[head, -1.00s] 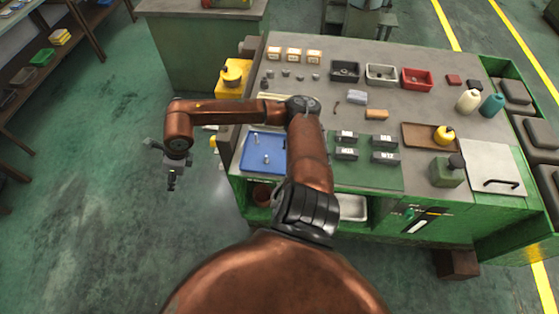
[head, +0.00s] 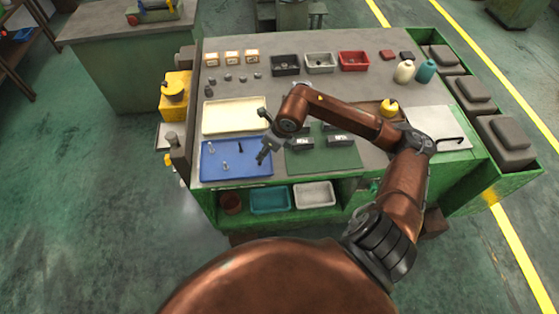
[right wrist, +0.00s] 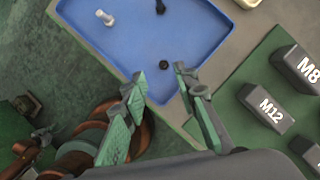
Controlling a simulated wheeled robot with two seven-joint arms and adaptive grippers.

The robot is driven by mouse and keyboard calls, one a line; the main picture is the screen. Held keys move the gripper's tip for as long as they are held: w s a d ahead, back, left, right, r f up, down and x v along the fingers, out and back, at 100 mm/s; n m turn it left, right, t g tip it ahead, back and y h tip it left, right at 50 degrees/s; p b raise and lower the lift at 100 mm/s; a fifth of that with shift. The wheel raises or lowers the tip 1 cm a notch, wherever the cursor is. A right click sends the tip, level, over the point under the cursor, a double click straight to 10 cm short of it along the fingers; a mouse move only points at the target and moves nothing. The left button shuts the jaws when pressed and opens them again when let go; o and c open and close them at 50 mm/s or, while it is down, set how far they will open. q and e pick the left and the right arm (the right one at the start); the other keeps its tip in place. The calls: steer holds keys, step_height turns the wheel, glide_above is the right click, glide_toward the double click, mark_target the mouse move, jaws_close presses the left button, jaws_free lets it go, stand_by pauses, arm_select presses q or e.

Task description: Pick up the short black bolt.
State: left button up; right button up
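The blue tray (head: 208,172) lies at the table's front left. In the right wrist view, the small black bolt (right wrist: 164,65) is near the tray's (right wrist: 212,55) near corner; only its round top shows. In the head view my gripper seems to cover it. A longer dark bolt (head: 240,147) stands farther in, and shows at the wrist view's top edge (right wrist: 160,6). My left gripper is out of view.
A cream tray (head: 235,117) lies behind the blue one. A green mat (head: 335,160) with labelled dark blocks (right wrist: 268,110) is to the right. Bins (head: 286,65) stand at the back. Lower-shelf trays (head: 270,199) sit below the tabletop's front edge.

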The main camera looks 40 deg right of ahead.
steer(key=p+x, duration=0.1)
steer(key=x, duration=0.6)
steer(key=shift+w+d+f, duration=0.1)
steer(key=shift+d+f, duration=0.05)
steer(key=shift+f, duration=0.1)
jaws_close()
